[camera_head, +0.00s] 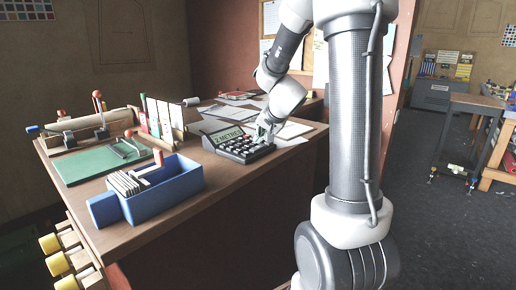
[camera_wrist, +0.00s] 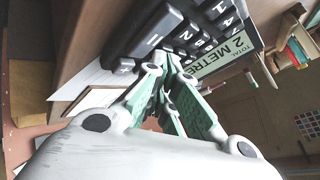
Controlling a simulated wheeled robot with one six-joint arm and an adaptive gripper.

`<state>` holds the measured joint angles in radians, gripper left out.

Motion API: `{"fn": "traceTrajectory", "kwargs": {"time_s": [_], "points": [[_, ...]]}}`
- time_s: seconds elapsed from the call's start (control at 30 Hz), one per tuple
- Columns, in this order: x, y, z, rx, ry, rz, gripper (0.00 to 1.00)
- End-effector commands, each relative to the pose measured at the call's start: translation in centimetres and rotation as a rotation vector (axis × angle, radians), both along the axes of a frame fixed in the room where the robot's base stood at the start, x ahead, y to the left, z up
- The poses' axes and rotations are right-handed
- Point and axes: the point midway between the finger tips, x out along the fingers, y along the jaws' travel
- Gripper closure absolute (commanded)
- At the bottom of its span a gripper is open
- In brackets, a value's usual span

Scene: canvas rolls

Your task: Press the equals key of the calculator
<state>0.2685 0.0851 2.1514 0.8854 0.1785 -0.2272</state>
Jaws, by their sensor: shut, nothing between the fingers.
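My gripper (camera_head: 263,136) is over the right end of the keypad. In the wrist view my gripper (camera_wrist: 167,62) is shut and empty, its green-padded fingers pointing at the keys beside a large dark key. I cannot tell whether the fingertips touch a key.
A blue box (camera_head: 165,198) of cards stands at the front of the workbench (camera_head: 190,215). A green mat (camera_head: 95,163) lies to its left. Papers (camera_head: 292,130) lie around the calculator's right side.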

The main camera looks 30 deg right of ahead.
Motion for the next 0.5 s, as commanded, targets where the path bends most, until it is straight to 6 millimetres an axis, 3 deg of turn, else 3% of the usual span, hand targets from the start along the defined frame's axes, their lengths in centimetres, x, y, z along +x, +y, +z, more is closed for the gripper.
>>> {"fn": "traceTrajectory", "kwargs": {"time_s": [0.5], "points": [[-0.04,-0.04,-0.85,0.000,0.001,-0.001,1.00]]}}
